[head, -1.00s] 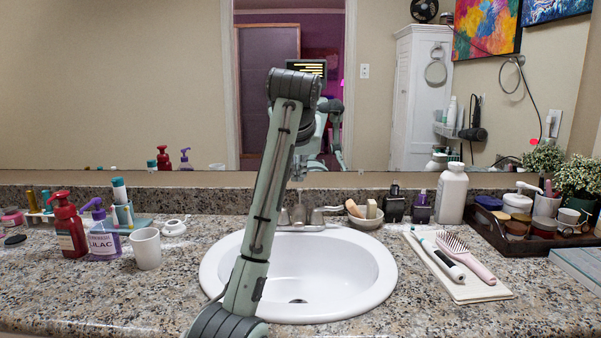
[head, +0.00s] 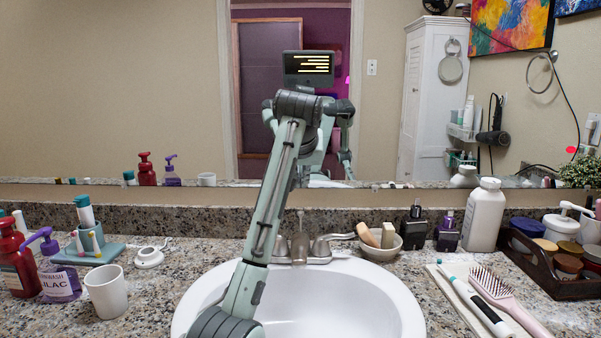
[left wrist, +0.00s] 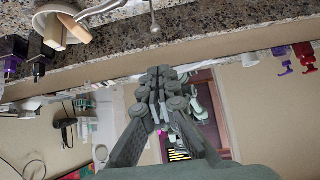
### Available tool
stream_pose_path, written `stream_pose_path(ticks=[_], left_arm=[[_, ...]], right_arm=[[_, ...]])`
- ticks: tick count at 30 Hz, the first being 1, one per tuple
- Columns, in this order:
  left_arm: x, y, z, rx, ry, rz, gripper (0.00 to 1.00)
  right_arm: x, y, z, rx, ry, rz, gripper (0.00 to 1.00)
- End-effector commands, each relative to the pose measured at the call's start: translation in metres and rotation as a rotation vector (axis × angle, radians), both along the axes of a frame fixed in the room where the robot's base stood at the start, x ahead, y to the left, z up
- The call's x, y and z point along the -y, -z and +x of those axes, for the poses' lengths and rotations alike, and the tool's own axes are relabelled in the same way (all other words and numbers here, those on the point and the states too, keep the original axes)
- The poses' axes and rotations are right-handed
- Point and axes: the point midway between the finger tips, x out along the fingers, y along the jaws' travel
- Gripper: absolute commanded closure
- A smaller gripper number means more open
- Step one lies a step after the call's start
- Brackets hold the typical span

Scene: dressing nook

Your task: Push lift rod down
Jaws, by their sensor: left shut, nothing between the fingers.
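The lift rod (head: 300,214) is a thin metal rod with a small round knob, standing up at the faucet (head: 299,248) behind the white sink (head: 395,300). In the left wrist view, which is upside down, the rod's knob (left wrist: 155,29) shows near the top, just ahead of the fingertips and apart from them. My left gripper (left wrist: 158,76) is shut and empty. In the head view my left arm crosses the sink and hides most of this gripper. My right gripper is not in view.
A soap dish (head: 380,246) stands right of the faucet, with dark bottles (head: 414,230) beside it. A white cup (head: 107,291) and a purple-topped pump bottle (head: 58,275) stand at left. The mirror (head: 130,90) rises close behind the faucet. A hairbrush (head: 505,298) lies at right.

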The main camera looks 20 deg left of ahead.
Motion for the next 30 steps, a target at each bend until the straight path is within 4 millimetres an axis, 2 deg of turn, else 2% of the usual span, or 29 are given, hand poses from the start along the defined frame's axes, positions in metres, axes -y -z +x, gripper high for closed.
stream_pose_path(ticks=[6, 13, 30], left_arm=[[-0.010, 0.034, 0.032, -0.004, -0.002, 0.000, 1.00], [-0.010, 0.066, 0.032, -0.002, 0.000, -0.001, 1.00], [-0.010, 0.080, 0.032, -0.003, -0.001, 0.000, 1.00]], right_arm=[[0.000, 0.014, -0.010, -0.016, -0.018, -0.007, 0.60], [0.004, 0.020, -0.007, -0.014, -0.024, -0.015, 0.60], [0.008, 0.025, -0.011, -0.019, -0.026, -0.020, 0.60]])
